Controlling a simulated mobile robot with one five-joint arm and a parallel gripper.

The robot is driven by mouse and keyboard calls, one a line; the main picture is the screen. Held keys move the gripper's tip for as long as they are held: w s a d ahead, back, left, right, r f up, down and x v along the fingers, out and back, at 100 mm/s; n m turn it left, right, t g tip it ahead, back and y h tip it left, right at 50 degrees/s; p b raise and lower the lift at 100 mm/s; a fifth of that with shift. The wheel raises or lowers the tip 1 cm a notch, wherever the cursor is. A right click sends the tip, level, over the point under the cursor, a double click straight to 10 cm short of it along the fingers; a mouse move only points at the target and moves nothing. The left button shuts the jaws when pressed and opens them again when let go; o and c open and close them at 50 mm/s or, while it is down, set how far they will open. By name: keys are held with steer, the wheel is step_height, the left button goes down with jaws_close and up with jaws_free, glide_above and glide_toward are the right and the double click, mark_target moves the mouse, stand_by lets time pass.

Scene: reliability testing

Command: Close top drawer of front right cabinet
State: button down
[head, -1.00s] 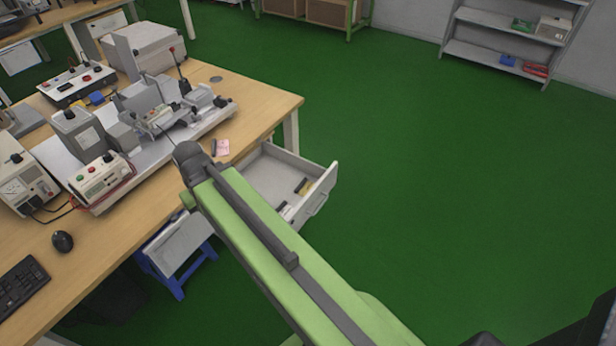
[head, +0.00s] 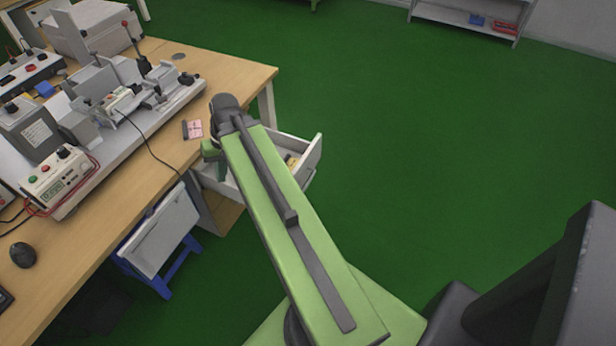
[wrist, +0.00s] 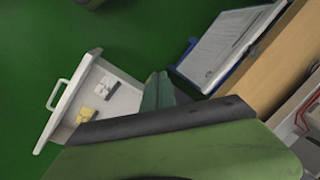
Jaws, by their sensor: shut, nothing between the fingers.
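The top drawer (head: 311,161) is white and stands pulled out from under the right end of the wooden desk in the head view. My green arm crosses over it and hides its middle. In the wrist view the drawer front (wrist: 67,105) with its bar handle (wrist: 55,95) is at the left, and small light and dark items lie inside. My gripper (wrist: 157,93) shows as a green finger over the drawer's inner end in the wrist view, apart from the handle. Its jaws are shut and empty. I cannot tell whether it touches the drawer.
The wooden desk (head: 228,84) carries test equipment and a pink note (head: 193,129). A blue-legged stool (head: 165,233) with a pale top stands left of the drawer. Green floor (head: 400,130) is clear beyond the drawer front. A grey shelf (head: 465,22) stands at the back.

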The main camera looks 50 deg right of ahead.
steer(key=s+d+f+m+t+y+b, duration=0.1)
steer(key=s+d+f+m+t+b, duration=0.2)
steer(key=d, duration=0.7)
steer(key=s+d+f+m+t+b, duration=0.1)
steer(key=s+d+f+m+b, duration=0.25)
steer(key=d+f+b, duration=0.45)
steer(key=s+d+m+t+h+b, duration=0.2)
steer(key=s+d+m+t+b, duration=0.2)
steer(key=s+d, duration=1.05)
steer(key=b, duration=0.7)
glide_toward(301, 168)
steer(key=shift+d+x, duration=0.2)
steer(key=shift+x, duration=2.65)
